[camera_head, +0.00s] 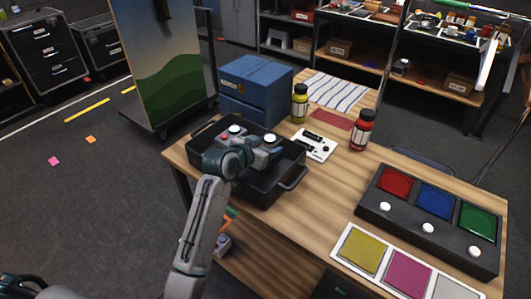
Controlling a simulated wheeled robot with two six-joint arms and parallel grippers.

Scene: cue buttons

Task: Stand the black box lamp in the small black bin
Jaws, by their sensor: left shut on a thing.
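The small black bin (285,189) stands on the wooden table, left of centre, with a handle at its near right side. My left gripper (262,153) reaches in from below and is over the bin's inside. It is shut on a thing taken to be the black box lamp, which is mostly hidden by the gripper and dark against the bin. I cannot tell whether it touches the bin floor or how upright it is. Small white and red round tops show beside the gripper. My right gripper is not in view.
A blue box (256,88) stands behind the bin. A black button console (410,222) and coloured squares (362,252) lie at the right. Bare table lies between.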

